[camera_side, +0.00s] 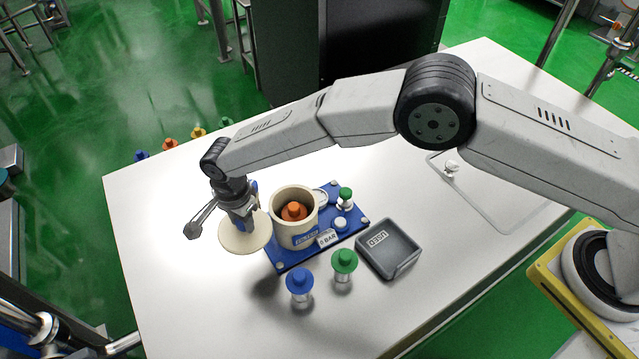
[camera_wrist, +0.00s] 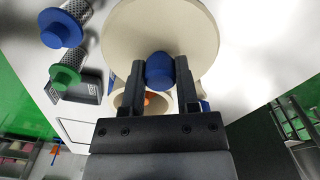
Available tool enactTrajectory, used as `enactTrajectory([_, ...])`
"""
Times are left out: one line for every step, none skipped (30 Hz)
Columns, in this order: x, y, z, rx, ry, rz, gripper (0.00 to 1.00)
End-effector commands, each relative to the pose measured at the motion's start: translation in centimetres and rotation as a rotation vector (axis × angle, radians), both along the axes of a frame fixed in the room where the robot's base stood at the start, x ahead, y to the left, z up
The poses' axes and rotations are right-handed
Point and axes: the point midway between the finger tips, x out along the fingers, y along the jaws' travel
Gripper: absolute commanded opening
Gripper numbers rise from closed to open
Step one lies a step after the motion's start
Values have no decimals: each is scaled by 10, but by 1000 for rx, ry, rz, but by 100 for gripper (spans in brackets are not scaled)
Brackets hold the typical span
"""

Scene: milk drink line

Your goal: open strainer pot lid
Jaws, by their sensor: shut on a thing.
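My gripper (camera_side: 240,214) is shut on the blue knob (camera_wrist: 160,70) of the round cream lid. The lid (camera_side: 243,238) is off the strainer pot and held to the left of it in the side view; whether it touches the table I cannot tell. In the wrist view the lid (camera_wrist: 180,25) fills the top middle, with the fingers (camera_wrist: 160,78) on either side of the knob. The cream strainer pot (camera_side: 296,232) stands open on a blue base plate (camera_side: 285,262). An orange-capped piece (camera_side: 293,211) shows inside the pot.
A blue-capped strainer (camera_side: 299,284) and a green-capped one (camera_side: 344,264) stand in front of the plate. A dark grey tray (camera_side: 409,262) is to their right. A small green-capped part (camera_side: 345,196) is on the plate. The table's left part is clear.

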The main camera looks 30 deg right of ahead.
Motion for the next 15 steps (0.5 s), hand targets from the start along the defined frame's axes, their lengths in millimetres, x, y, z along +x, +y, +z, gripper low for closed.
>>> enactTrajectory([0,1,1,2,-1,1,0])
enactTrajectory([0,1,1,2,-1,2,0])
enactTrajectory([0,1,1,2,-1,2,0])
enactTrajectory([0,1,1,2,-1,2,0])
enactTrajectory([0,1,1,2,-1,2,0])
enactTrajectory([0,1,1,2,-1,2,48])
enactTrajectory([0,1,1,2,-1,3,58])
enactTrajectory([0,1,1,2,-1,3,68])
enactTrajectory([0,1,1,2,-1,3,75])
enactTrajectory([0,1,1,2,-1,3,75])
enactTrajectory([0,1,1,2,-1,3,75])
enactTrajectory([0,0,1,1,-2,3,75])
enactTrajectory([0,0,0,0,-1,3,75])
enactTrajectory([0,0,0,0,-1,3,75])
enactTrajectory([0,0,0,0,-1,3,75])
